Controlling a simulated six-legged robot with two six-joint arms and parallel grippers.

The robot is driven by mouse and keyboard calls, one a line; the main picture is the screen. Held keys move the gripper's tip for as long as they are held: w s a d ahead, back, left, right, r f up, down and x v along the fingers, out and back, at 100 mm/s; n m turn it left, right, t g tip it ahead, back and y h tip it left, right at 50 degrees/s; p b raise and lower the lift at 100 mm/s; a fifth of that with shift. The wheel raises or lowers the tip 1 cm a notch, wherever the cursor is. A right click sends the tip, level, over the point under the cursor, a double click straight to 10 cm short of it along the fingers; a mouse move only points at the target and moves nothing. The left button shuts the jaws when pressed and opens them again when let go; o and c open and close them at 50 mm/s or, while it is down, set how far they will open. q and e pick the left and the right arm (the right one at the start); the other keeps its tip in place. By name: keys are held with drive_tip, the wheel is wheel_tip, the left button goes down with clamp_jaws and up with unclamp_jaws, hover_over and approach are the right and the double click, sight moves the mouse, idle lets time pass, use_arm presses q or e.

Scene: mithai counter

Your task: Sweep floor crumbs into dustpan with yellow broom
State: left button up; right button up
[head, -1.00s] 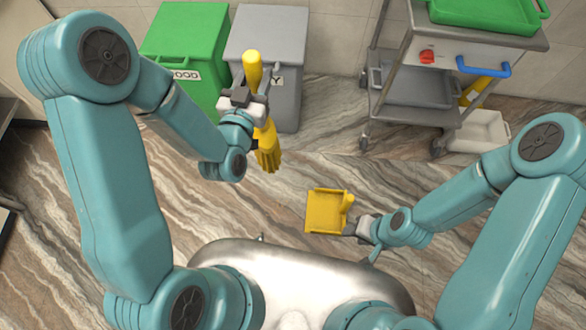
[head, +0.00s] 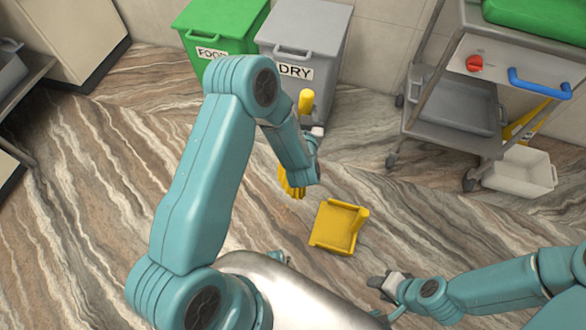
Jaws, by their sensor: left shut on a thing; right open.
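My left gripper (head: 317,131) is shut on the yellow broom (head: 306,101). The broom's handle top shows above the gripper, and its yellow bristles (head: 291,183) point down, low over or on the floor; I cannot tell which. My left arm hides the middle of the broom and most of the gripper. The yellow dustpan (head: 335,228) lies on the floor to the lower right of the bristles, its handle end to the right. My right gripper (head: 384,282) is open and empty, apart from the dustpan at its lower right. I cannot make out crumbs on the streaked floor.
A green food bin (head: 222,25) and a grey dry bin (head: 305,35) stand against the wall behind the broom. A wheeled steel trolley (head: 450,105) stands at the right, with a white tub (head: 520,172) beside it. The floor on the left is clear.

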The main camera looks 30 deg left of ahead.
use_arm(q)
drive_tip(key=a+f+n+g+y+b, duration=0.1)
drive_tip(key=f+b, duration=0.2)
drive_tip(key=f, duration=0.5)
drive_tip(key=s+a+f+n+g+y+b, duration=0.1)
drive_tip(key=f+g+b, duration=0.1)
drive_tip(key=f, duration=0.6)
drive_tip(key=s+a+f+n+g+y+b, duration=0.1)
drive_tip(key=f+g+y+b, duration=0.1)
drive_tip(key=f+b, duration=0.3)
wheel_tip(320, 180, down, 3)
drive_tip(key=shift+f+n, duration=0.15)
drive_tip(key=shift+n, duration=0.15)
drive_tip(key=shift+s+f+b, duration=0.1)
drive_tip(key=shift+f+b, duration=2.2)
drive_tip(key=shift+f, duration=0.85)
